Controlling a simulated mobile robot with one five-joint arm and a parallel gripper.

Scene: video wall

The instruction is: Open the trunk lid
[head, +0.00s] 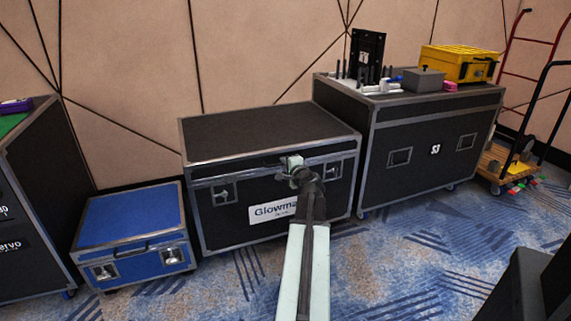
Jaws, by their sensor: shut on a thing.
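The trunk (231,223) is a black case with grey metal edges, two front latches and a white label that reads in part "Glowma". Its lid (265,130) is black with a grey rim and looks down, level on the body. My gripper (293,163) is at the middle of the lid's front edge, shut on the lid edge there. My arm comes up from below and covers part of the label and the front. The fingertips are small, and the exact part of the edge between them is hard to see.
A small blue case (130,213) stands left of the trunk. A taller black case (425,160) stands right, with a yellow toolbox (457,63) and small items on top. A wooden-deck cart (505,168) is far right.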

